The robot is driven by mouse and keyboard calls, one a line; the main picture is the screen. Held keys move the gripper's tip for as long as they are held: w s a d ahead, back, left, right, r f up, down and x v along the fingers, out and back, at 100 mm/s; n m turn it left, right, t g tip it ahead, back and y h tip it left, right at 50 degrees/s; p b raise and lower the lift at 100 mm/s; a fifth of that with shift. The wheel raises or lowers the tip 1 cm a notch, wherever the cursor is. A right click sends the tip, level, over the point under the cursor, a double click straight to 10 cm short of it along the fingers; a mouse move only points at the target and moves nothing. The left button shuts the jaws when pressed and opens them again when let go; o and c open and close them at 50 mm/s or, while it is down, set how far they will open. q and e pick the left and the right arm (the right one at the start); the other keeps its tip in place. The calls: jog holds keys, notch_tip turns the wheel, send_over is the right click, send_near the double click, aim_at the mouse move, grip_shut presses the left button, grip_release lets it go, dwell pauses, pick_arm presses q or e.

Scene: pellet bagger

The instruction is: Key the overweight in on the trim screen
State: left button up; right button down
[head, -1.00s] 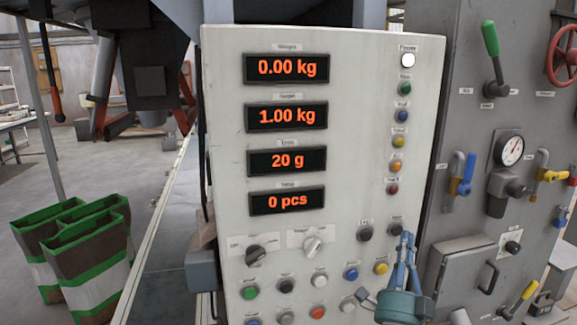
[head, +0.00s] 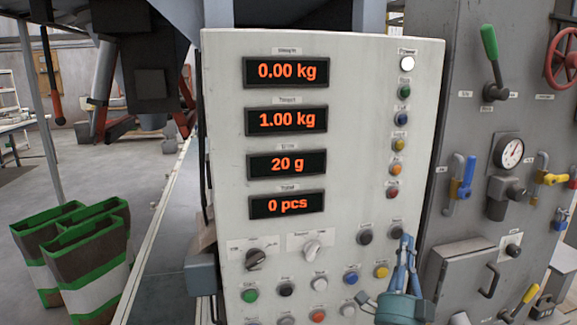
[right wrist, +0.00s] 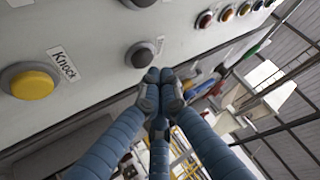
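The pale control panel (head: 350,130) carries a column of orange-digit displays. They read 0.00 kg (head: 286,72), 1.00 kg (head: 286,120), 20 g (head: 287,164) and 0 pcs (head: 287,206); their small labels are blurred. My right gripper (head: 405,240) is at the panel's lower right, with its blue fingers together and nothing seen between them. The fingertips, also in the right wrist view (right wrist: 160,76), are just beside a dark button (head: 396,232), which shows there too (right wrist: 140,54). Contact cannot be told. My left gripper is not in view.
A second dark button (head: 365,237) is left of the first. A yellow button (head: 381,271), labelled Knock in the right wrist view (right wrist: 32,82), is below. Two rotary knobs (head: 257,259) (head: 311,250) sit left. A grey valve cabinet (head: 470,130) stands right.

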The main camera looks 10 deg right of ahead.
jog(key=shift+w, duration=0.15)
dwell(0.3)
jog(key=shift+w, duration=0.3)
jog(key=shift+w, duration=0.3)
dwell(0.4)
jog(key=shift+s, duration=0.75)
jog(key=s+p, duration=0.2)
jog(key=s, duration=0.4)
jog(key=shift+d+p, duration=0.25)
jog(key=shift+p, duration=0.05)
